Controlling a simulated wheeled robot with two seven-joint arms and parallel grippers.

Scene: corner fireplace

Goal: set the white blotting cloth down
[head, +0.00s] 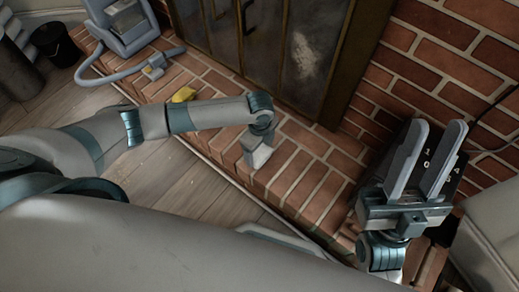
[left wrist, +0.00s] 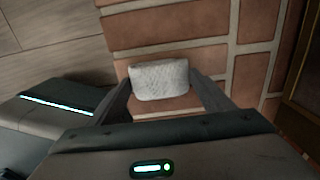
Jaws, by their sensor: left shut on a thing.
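The white blotting cloth (left wrist: 160,80) is a small pale textured block between the fingers of my left gripper (left wrist: 163,92) in the left wrist view. The gripper is shut on it, over the brick hearth (left wrist: 180,30). I cannot tell whether the cloth touches the bricks. My right gripper (head: 425,150) is at the right of the head view, fingers up, apart and empty.
A yellow object (head: 183,94) lies on the hearth left of my left gripper. A grey device with a hose (head: 120,30) and a dark bin (head: 55,42) stand at upper left. Glass fireplace doors (head: 285,45) rise behind. A black numbered object (head: 428,152) is behind my right gripper.

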